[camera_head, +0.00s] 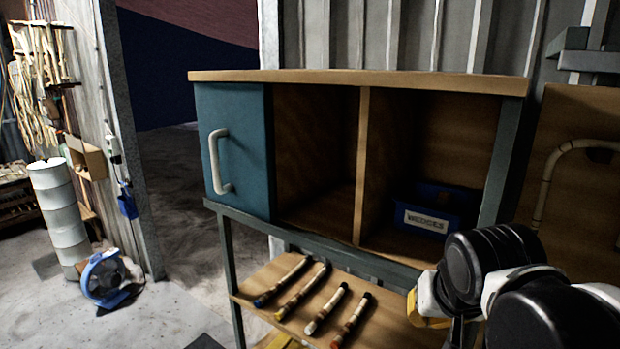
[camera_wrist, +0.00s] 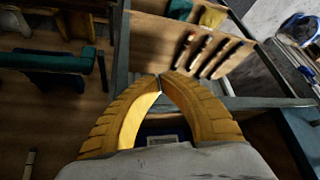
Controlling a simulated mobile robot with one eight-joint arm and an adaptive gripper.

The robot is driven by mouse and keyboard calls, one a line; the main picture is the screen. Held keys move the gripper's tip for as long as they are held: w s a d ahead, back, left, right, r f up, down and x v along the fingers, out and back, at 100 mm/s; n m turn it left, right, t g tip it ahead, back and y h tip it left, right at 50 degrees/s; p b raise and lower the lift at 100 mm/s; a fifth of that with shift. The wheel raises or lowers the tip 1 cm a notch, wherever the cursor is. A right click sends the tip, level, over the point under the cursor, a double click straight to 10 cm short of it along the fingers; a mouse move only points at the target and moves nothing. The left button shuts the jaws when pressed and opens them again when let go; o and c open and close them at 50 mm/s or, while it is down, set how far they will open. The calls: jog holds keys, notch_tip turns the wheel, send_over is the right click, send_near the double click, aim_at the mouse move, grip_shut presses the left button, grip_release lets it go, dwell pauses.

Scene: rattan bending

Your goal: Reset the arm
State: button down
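My arm is at the lower right of the head view, with a yellow part of my gripper (camera_head: 428,318) low in front of the cabinet. In the wrist view the two curved yellow fingers of my gripper (camera_wrist: 160,78) meet at their tips, and I see nothing held between them. The wooden cabinet (camera_head: 360,78) has a teal door (camera_head: 238,150) with a white handle at its left. Its two other compartments are open. A dark blue bin labelled "WEDGES" (camera_head: 428,220) sits in the right compartment. In the wrist view a blue bin shows partly behind the fingers.
Several short handled tools lie side by side on the lower shelf (camera_head: 265,275); they also show beyond the fingertips in the wrist view. A wooden board with a bent rattan piece (camera_head: 545,185) is at the right. A blue fan (camera_head: 103,278) and white drum (camera_head: 60,210) stand at the left.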

jog(key=s+a+f+n+y, duration=0.1)
jog(key=s+f+n, duration=0.1)
jog(key=s+f, duration=0.5)
notch_tip(320, 180, down, 36)
jog(key=b, duration=3.5)
jog(key=shift+w+a+t+b, duration=0.2)
jog(key=shift+w+t+b, duration=0.1)
jog(key=shift+w+b, duration=0.15)
